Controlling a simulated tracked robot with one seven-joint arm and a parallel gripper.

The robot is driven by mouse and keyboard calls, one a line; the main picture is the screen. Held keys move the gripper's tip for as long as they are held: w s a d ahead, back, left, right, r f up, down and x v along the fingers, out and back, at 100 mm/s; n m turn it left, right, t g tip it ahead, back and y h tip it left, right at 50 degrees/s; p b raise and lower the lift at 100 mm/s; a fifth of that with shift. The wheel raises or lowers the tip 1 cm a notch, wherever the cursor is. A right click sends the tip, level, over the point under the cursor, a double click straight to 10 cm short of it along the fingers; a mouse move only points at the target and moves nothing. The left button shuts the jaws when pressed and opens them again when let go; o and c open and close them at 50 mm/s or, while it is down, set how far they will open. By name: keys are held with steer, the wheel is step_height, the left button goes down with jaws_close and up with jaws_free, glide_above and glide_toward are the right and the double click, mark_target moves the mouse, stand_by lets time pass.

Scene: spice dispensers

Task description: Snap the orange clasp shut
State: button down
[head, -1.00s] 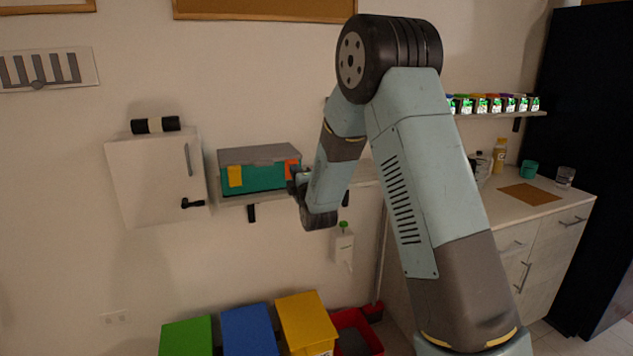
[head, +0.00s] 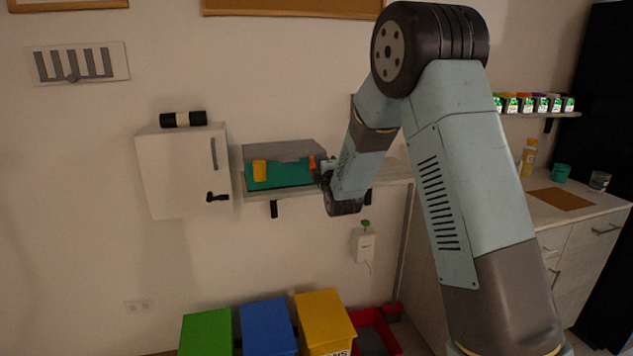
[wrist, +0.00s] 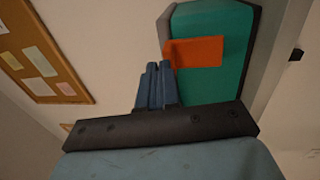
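The teal box (head: 290,177) with a grey lid (head: 280,150) sits on a wall shelf. The orange clasp (head: 312,163) is at the right of its front, beside my gripper (head: 322,172), and is partly hidden in the head view. In the wrist view the orange clasp (wrist: 195,52) lies across the box's teal side (wrist: 225,85). My gripper's two fingers (wrist: 159,66) are close together with no object visible between them. Their tips are right by the clasp's left end; I cannot tell if they touch it. Whether the clasp is fully seated cannot be seen.
A yellow clasp (head: 260,170) is at the left of the box front. A white wall cabinet (head: 180,170) is just left of the shelf. Green (head: 208,330), blue (head: 268,325) and yellow (head: 325,318) bins stand below. A white dispenser (head: 364,246) hangs under the shelf.

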steer(key=shift+a+r, duration=0.1)
steer(key=shift+a, duration=0.05)
steer(key=shift+s, duration=0.15)
steer(key=d+r+v, duration=0.1)
steer(key=r+v, duration=0.1)
steer(key=v, duration=1.1)
steer(key=s+d+r+m+g+h, duration=0.3)
steer(key=s+d+r+m+g, duration=0.35)
steer(key=s+d+m, duration=0.45)
steer(key=s+d+m+g, duration=0.1)
steer(key=s+m+g, duration=0.1)
steer(key=s, duration=0.7)
steer(key=s+d+m+g+h, duration=0.1)
steer(key=s+d+m+g, duration=0.1)
steer(key=s, duration=0.6)
steer(key=s+d+m+g, duration=0.1)
steer(key=s+m+g, duration=0.2)
steer(key=s, duration=0.6)
steer(key=m, duration=0.2)
steer(key=shift+s+d+m+h, duration=0.35)
steer(key=shift+s+m+h, duration=0.05)
